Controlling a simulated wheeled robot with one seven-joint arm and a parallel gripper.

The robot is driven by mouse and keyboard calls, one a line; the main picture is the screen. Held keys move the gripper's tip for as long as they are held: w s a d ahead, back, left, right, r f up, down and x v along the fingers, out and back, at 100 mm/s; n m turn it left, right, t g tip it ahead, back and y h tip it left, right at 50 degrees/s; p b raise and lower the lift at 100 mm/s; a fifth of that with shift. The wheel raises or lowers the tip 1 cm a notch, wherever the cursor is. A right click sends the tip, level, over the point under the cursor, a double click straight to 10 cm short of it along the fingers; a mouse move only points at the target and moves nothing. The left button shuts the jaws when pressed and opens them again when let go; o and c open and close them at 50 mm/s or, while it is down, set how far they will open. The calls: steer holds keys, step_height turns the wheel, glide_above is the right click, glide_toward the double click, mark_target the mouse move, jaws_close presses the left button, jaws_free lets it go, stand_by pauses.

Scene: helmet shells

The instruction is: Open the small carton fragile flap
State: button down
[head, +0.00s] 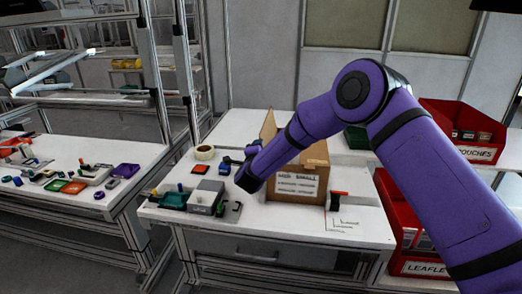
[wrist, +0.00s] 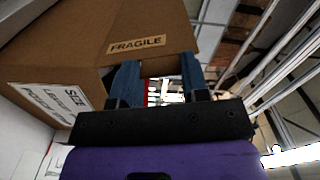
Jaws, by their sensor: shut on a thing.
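The small brown cardboard carton (head: 297,190) stands on the white table in the head view, with a white printed label on its front. One of its flaps (head: 268,124) stands upright at the back left. In the wrist view the carton (wrist: 60,45) fills the upper left. The fragile flap (wrist: 175,25) bears a tan FRAGILE label and reaches down between my fingertips. My gripper (wrist: 158,70) is shut on this flap, with a blue finger on either side.
A grey box (head: 206,196), a tape roll (head: 204,153) and small parts lie left of the carton. Red bins (head: 462,130) stand at the right. A red-topped tool (head: 339,195) stands close to the carton's right side. The table's front left is partly clear.

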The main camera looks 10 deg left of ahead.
steer(key=c, duration=0.6)
jaws_free()
steer(key=shift+s, duration=0.1)
steer(key=s, duration=1)
steer(key=shift+s+a, duration=0.15)
steer(key=shift+s, duration=0.15)
